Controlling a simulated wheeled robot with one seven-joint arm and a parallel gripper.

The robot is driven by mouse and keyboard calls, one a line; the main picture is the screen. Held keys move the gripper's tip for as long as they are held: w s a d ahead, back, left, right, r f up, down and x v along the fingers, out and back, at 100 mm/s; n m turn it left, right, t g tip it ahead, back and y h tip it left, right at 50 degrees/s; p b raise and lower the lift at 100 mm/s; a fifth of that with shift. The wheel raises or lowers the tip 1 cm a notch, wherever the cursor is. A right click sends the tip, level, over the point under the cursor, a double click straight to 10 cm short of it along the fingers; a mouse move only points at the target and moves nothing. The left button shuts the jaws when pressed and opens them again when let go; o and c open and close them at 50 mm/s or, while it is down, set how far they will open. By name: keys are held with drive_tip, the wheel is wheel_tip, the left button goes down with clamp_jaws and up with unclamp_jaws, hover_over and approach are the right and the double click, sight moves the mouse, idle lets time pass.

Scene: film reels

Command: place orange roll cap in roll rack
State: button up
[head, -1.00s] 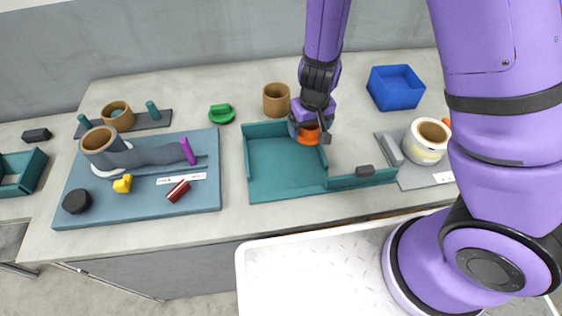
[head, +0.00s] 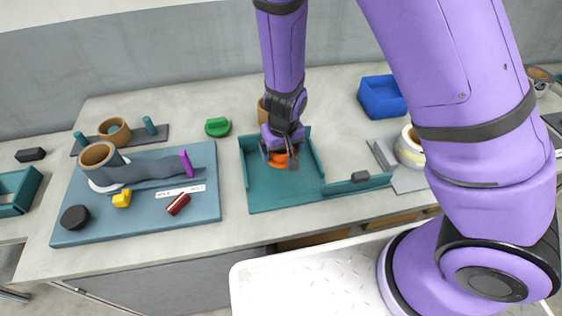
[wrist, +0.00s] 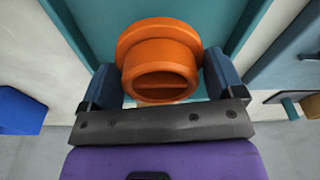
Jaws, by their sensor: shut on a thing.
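The orange roll cap (head: 281,161) is held in my gripper (head: 284,156), over the back part of the teal open tray (head: 255,197). In the wrist view the orange cap (wrist: 160,45) sits between the two blue fingers of my gripper (wrist: 160,75), its wide flange away from me and its round, slotted hub facing me. Contact between cap and tray floor cannot be told. A dark rack base with teal pegs (head: 150,125) stands at the back left, holding a brown roll (head: 115,130); I cannot tell whether this is the roll rack.
A blue-grey board (head: 120,230) at left bears a roll, a yellow piece, a red piece and a black cap. A blue bin (head: 382,97) stands back right; a white-banded roll (head: 409,150) is partly behind my arm.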

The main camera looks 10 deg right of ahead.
sight(283, 160)
drive_tip(key=shift+f, duration=0.85)
drive_tip(key=shift+s+d+f, duration=0.1)
drive_tip(key=shift+d+f, duration=0.05)
drive_tip(key=shift+f, duration=1.55)
drive_tip(key=shift+f, duration=0.15)
drive_tip(key=o, duration=0.7)
